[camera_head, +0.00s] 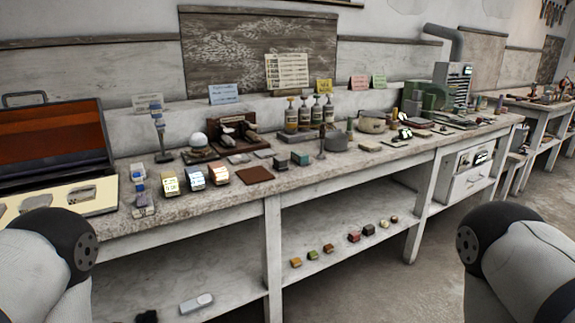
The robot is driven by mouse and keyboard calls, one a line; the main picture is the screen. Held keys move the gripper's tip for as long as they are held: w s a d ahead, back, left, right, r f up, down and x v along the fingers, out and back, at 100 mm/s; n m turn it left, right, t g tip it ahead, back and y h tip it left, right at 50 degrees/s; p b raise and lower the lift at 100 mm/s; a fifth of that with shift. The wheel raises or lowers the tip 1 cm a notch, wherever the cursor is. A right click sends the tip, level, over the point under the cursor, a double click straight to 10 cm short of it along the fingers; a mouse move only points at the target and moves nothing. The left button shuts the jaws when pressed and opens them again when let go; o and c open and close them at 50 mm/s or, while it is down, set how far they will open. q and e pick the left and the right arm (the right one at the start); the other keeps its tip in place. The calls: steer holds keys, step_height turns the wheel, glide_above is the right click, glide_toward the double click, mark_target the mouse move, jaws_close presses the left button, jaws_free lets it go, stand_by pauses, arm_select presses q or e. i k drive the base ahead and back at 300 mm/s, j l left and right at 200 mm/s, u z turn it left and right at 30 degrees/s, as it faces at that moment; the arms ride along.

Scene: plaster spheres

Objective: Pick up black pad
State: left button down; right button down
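I cannot single out the black pad for certain. A small black object (146,316) lies at the left of the lower shelf, cut off by the bottom edge of the picture. A flat dark brown square (255,174) lies on the bench top near its front edge. Small dark pieces (404,133) sit further right on the bench. Neither gripper is in view; only rounded grey and black parts of my arms show at the lower left and lower right, apart from the bench.
The long bench (228,204) is crowded with blocks, bottles, cards and an open case (55,145) at left. Bench legs (273,250) divide the front. Floor at right is clear.

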mark_target(279, 164)
steer(key=u, duration=1.25)
steer(key=z, duration=1.25)
steer(key=i+l+u, duration=0.8)
steer(key=l+u, duration=0.3)
steer(key=i+l+u, duration=0.25)
steer(key=l, duration=0.25)
steer(key=l+u, duration=0.55)
steer(key=l, duration=0.3)
steer(key=i+l+u, duration=0.1)
steer(key=i, duration=0.25)
